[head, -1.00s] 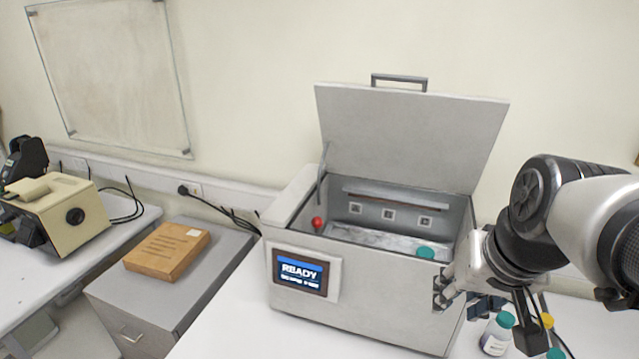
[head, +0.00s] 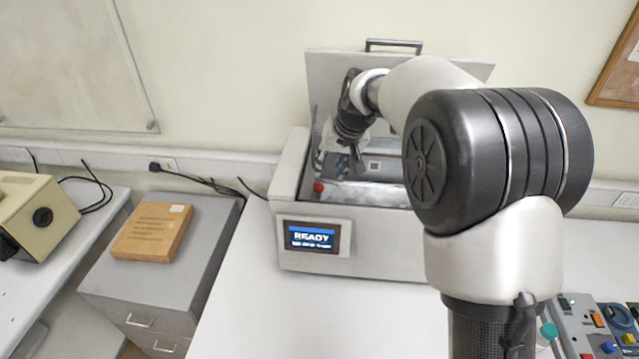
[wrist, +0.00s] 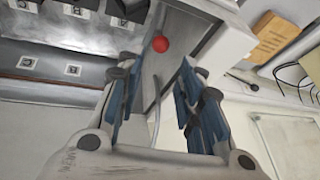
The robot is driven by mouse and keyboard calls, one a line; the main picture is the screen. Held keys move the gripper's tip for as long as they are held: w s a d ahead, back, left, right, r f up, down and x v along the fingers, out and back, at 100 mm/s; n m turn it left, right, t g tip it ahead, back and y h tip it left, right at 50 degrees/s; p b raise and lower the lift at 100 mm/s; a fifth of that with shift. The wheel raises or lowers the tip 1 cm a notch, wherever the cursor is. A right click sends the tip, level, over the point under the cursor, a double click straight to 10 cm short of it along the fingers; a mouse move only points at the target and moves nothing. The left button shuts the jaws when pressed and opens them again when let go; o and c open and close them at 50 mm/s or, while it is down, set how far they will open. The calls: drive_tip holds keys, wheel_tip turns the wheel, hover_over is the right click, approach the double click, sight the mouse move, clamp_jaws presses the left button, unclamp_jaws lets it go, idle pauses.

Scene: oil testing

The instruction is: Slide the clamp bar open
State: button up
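The grey machine (head: 350,225) stands on the white table with its lid (head: 322,75) raised and a lit READY screen (head: 312,237). A red ball knob (head: 318,187) sits at the left end of its opening. I take the knob to be the clamp bar's handle; the bar itself is largely hidden by my arm in the head view. My gripper (head: 340,165) is inside the opening near its left end, close to the knob. In the wrist view, my open gripper (wrist: 158,78) has empty space between its blue-padded fingers. The red knob (wrist: 160,44) shows beyond the fingertips, apart from them.
The raised lid stands behind my gripper, and the machine's walls surround it. Square marked plates (wrist: 72,70) line the inside wall. A cabinet with a brown box (head: 152,232) stands to the left.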

sight(320, 186)
drive_tip(key=x, duration=1.2)
drive_tip(key=shift+a, duration=0.1)
clamp_jaws()
